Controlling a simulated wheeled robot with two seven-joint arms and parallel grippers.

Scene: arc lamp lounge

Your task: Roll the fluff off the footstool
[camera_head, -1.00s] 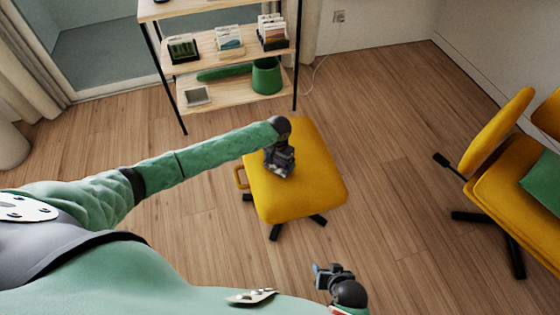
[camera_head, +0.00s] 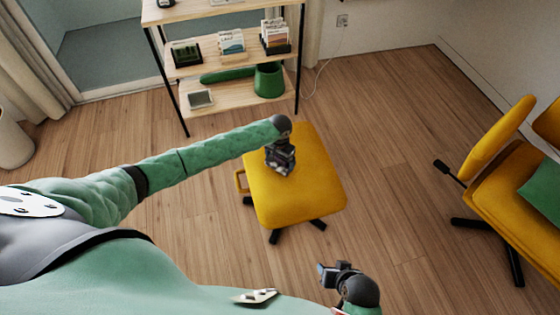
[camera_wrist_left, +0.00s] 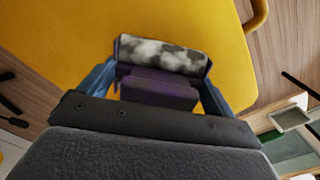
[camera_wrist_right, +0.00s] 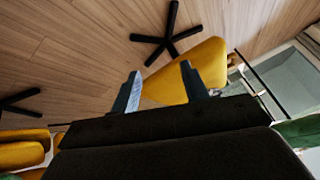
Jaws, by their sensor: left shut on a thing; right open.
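The footstool (camera_head: 310,190) has a yellow padded top and dark splayed feet, and stands on the wooden floor in the head view. My left gripper (camera_head: 281,168) is over the left part of its top. In the left wrist view my left gripper (camera_wrist_left: 158,88) is shut on a purple lint roller (camera_wrist_left: 160,90), whose roll carries grey and white patches of fluff. The roll is over or on the yellow top (camera_wrist_left: 60,40); I cannot tell whether it touches. No loose fluff shows on the visible top. My right gripper (camera_wrist_right: 160,80) is open and empty, away from the footstool.
A shelf unit (camera_head: 230,65) with card boxes, a green pot (camera_head: 268,80) and a small tray (camera_head: 199,99) stands behind the footstool. A yellow chair (camera_head: 500,170) with a green cushion (camera_head: 541,195) is at the right. Floor between them is clear.

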